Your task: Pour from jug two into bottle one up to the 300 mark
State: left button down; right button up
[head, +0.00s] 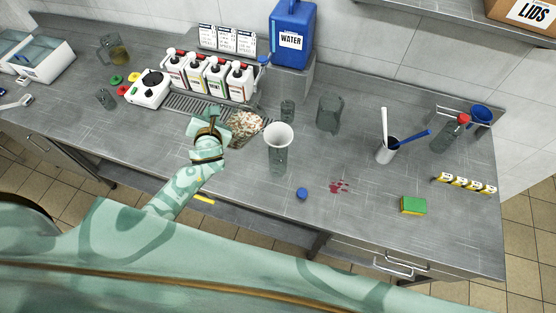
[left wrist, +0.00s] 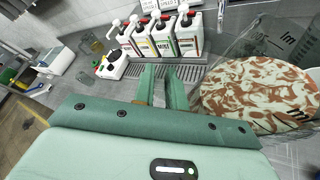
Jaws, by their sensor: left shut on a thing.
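My left gripper (head: 212,122) is shut on a clear jug (head: 245,124) holding a marbled reddish-brown and cream mix. In the left wrist view the fingers (left wrist: 162,88) are beside this jug (left wrist: 258,100), whose side bears printed marks; I cannot read a jug number. A clear bottle (head: 278,162) with a white funnel (head: 279,135) in its mouth stands upright, right of the held jug and apart from it. The bottle's marks and any fill are too small to read. My right gripper is not in view.
An empty-looking jug (head: 330,112) and a small glass (head: 287,110) stand behind the bottle. Several pump bottles (head: 215,78) stand behind a drip grate (head: 190,104). A blue cap (head: 302,193), red spots (head: 339,187) and a sponge (head: 413,205) lie to the right.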

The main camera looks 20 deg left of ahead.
pick_arm(q)
jog(key=shift+w+d+r+m+y+p, duration=0.15)
jog(key=shift+r+m, duration=0.1)
jog(key=shift+r, duration=0.25)
jog(key=shift+s+d+r+m+y+p, duration=0.1)
jog(key=shift+r+m, duration=0.1)
jog(key=shift+r, duration=0.25)
jog(key=shift+w+d+r+m+y+p, duration=0.15)
jog(key=shift+r+m, duration=0.1)
jog(key=shift+r, duration=0.25)
jog(key=shift+d+r+m+y, duration=0.15)
jog(key=shift+r+m, duration=0.1)
jog(key=shift+r, duration=0.25)
jog(key=shift+d+r+m+y, duration=0.15)
jog(key=shift+r+m, duration=0.1)
jog(key=shift+r, duration=0.25)
jog(key=shift+r, duration=0.25)
jog(key=shift+d+r, duration=0.1)
jog(key=shift+d, duration=0.05)
jog(key=shift+w+r+m, duration=0.1)
jog(key=shift+m, duration=0.2)
jog(key=shift+p, duration=0.3)
jog(key=shift+d+r, duration=0.1)
jog(key=shift+r, duration=0.05)
